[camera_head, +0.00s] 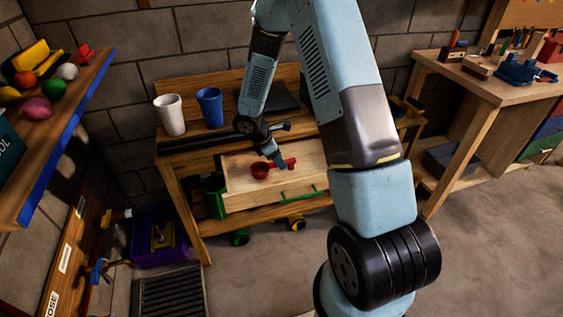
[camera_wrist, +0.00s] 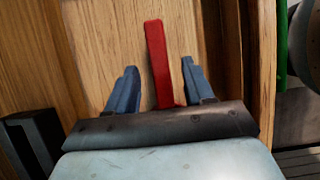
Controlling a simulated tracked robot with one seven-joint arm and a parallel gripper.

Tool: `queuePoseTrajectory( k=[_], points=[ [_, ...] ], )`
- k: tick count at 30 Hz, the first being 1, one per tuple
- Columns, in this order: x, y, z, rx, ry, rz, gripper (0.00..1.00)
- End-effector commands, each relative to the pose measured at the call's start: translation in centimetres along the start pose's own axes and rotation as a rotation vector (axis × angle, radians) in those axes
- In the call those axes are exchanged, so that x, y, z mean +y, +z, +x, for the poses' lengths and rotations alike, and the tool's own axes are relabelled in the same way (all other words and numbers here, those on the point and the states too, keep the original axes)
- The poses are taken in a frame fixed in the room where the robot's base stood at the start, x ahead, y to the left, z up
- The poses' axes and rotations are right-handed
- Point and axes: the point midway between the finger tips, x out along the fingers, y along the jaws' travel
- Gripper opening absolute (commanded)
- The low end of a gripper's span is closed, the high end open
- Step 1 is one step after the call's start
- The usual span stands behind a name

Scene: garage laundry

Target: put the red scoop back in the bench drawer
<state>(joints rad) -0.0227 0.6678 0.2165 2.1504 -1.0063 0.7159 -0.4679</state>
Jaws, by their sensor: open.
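The red scoop (camera_head: 260,171) lies in the pulled-out bench drawer (camera_head: 240,187), its round bowl to the left and its handle pointing right. The drawer has a wooden floor and a green front handle (camera_head: 300,194). My gripper (camera_head: 283,164) is low over the drawer at the scoop's handle. In the wrist view the scoop's red handle (camera_wrist: 156,45) shows between the two blue fingers of my gripper (camera_wrist: 158,66). The fingers are open, with a gap on both sides of the handle. The scoop's bowl is hidden in the wrist view.
A white cup (camera_head: 170,115) and a blue cup (camera_head: 210,107) stand on the bench top (camera_head: 190,140), left of my arm. A shelf (camera_head: 60,140) with toys is at left. A second bench (camera_head: 480,85) with tools is at right. Floor is clear between.

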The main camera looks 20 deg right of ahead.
Motion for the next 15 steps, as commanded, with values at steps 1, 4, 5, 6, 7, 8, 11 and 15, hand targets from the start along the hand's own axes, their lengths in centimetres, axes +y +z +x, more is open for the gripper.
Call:
queuePoseTrajectory(
  k=[1,4,5,6,7,8,11,15],
  points=[
    [0.1,0.0,-1.1,0.001,0.003,0.001,0.52],
    [0.1,0.0,-3.1,0.001,0.004,0.001,0.52],
    [0.1,0.0,-3.7,0.000,0.004,0.001,0.52],
    [0.1,0.0,-4.5,0.001,0.003,0.002,0.52],
    [0.1,0.0,-5.0,0.001,0.004,0.001,0.52],
    [0.1,0.0,-5.6,0.000,0.003,0.001,0.52],
    [0.0,0.0,-7.2,0.001,0.002,0.000,0.52],
    [0.0,0.0,-8.8,0.000,0.000,0.000,0.52]
  ],
)
